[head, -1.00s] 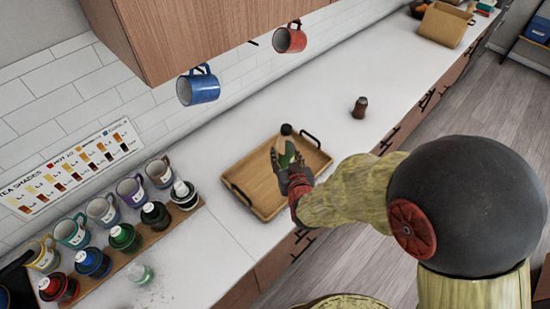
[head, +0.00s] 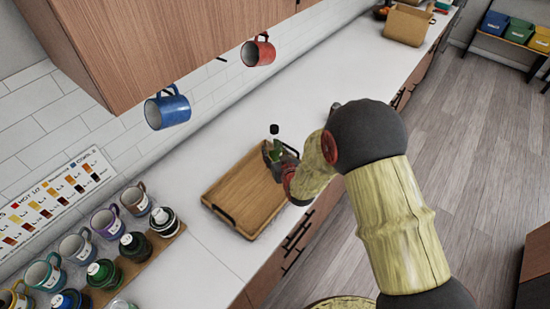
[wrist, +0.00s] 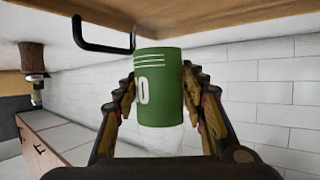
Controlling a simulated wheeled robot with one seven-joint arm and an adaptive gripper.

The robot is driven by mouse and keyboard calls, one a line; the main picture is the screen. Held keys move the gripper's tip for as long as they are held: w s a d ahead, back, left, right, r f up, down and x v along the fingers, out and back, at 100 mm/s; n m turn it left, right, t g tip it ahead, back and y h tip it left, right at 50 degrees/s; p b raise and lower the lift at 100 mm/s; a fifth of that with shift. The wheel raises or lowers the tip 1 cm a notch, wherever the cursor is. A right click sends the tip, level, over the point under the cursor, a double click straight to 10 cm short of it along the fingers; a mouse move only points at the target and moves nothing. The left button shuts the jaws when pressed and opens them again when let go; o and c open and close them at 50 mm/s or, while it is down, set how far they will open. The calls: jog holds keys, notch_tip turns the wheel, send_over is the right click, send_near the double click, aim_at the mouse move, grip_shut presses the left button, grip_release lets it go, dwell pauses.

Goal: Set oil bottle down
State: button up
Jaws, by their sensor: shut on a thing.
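The oil bottle (wrist: 158,88) has a green label with white lines and stands between my gripper's fingers in the wrist view. In the head view its black cap (head: 274,129) and some green show above my gripper (head: 279,158). My gripper also shows in the wrist view (wrist: 160,110), shut on the bottle from both sides. The wooden tray (head: 245,190) lies on the counter, with the bottle at its far right end. The wrist view is upside down, with the tray (wrist: 220,18) beyond the bottle's base. I cannot tell if the base touches it.
A brown shaker (wrist: 33,60) stands on the counter beyond the tray, half hidden by my arm in the head view. Several mugs and bottles stand on a wooden rack (head: 140,270) at lower left. Blue (head: 167,107) and red (head: 258,50) mugs hang under the cabinet. White counter is clear behind the tray.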

aim_at(275, 158)
jog(key=shift+w+d+f, duration=0.15)
jog(key=shift+w+f, duration=0.3)
jog(key=shift+f, duration=1.45)
jog(key=shift+f, duration=0.15)
jog(key=o, duration=1.5)
jog(key=shift+s, duration=0.1)
jog(key=shift+o, duration=0.3)
jog(key=shift+s+r, duration=0.2)
jog(key=v, duration=1.1)
jog(key=shift+s+d, duration=0.15)
jog(key=shift+s, duration=0.1)
